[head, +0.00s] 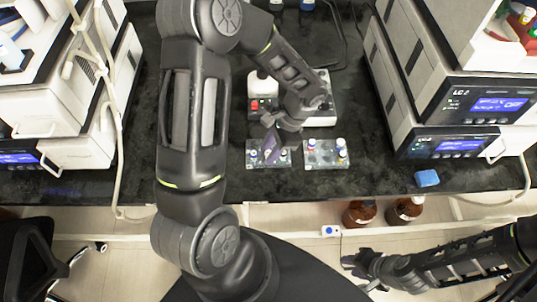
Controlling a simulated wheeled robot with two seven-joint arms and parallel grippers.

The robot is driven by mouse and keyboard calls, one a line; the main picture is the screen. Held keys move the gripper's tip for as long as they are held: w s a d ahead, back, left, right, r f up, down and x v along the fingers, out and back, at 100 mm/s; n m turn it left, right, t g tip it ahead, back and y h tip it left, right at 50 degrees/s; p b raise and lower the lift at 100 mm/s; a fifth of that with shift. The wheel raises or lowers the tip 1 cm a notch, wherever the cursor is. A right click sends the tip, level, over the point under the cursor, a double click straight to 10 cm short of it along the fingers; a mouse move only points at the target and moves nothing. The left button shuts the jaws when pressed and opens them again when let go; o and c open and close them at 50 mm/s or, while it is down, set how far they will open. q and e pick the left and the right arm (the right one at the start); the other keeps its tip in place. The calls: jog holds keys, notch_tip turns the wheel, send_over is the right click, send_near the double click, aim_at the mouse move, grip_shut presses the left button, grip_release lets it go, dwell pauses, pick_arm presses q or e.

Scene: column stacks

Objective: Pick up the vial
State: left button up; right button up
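Several small vials with blue or white caps stand in two low clear racks on the dark bench. The left rack (250,146) holds a vial (253,156) at its left and another (284,154) at its right.
A white device (318,122) stands just behind the racks. Stacked white instruments (455,143) flank the bench on both sides. A blue block (427,178) lies near the front edge at right. Brown bottles (358,214) stand below the bench. Bench space right of the racks is clear.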

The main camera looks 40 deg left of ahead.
dwell(0.4)
pick_arm(q)
grip_shut()
